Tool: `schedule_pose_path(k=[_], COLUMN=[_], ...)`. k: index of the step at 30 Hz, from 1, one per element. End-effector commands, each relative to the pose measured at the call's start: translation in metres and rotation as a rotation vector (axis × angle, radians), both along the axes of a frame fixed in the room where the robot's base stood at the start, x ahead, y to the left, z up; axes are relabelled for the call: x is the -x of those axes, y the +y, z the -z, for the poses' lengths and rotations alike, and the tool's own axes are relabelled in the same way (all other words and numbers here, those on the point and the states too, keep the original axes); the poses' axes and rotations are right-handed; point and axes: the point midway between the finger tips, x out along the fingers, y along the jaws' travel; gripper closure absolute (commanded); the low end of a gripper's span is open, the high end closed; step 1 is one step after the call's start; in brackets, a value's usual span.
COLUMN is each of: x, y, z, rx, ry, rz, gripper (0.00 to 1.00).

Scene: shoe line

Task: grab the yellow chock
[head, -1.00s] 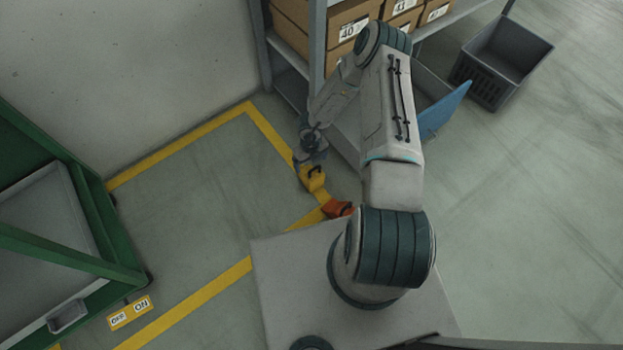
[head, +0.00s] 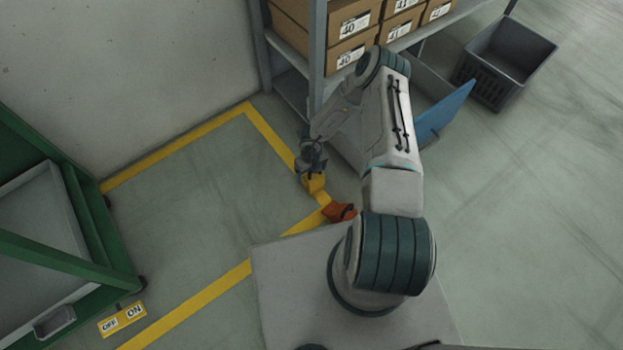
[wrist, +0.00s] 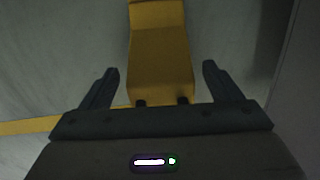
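The yellow chock (head: 314,184) is on the floor by the shelf, right at the end of my arm in the head view. In the wrist view the yellow chock (wrist: 160,58) lies between the two fingers of my gripper (wrist: 160,86). The fingers stand apart, with a gap on each side of the chock. My gripper (head: 309,166) partly covers the chock in the head view. Whether the fingers reach down past its sides is hard to tell.
An orange chock (head: 339,211) lies close beside the yellow one, near my base. The shelf (head: 318,60) with shoe boxes stands close on the right. A green cart (head: 88,215) is at the left. A grey crate (head: 503,62) is on the floor at the upper right.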

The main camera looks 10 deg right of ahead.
Motion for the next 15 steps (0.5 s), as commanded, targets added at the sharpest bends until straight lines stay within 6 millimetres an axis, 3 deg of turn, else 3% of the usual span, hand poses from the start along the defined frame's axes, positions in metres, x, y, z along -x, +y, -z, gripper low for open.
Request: schedule_pose_path(k=[1, 8, 15], x=[0.0001, -0.0001, -0.0007], y=[0.0000, -0.0002, -0.0001], z=[-0.0002, -0.0003, -0.0016], rx=[0.000, 0.000, 0.001], ry=[0.000, 0.000, -0.001], rz=[0.000, 0.000, 0.000], gripper=[0.30, 0.94, 0.94])
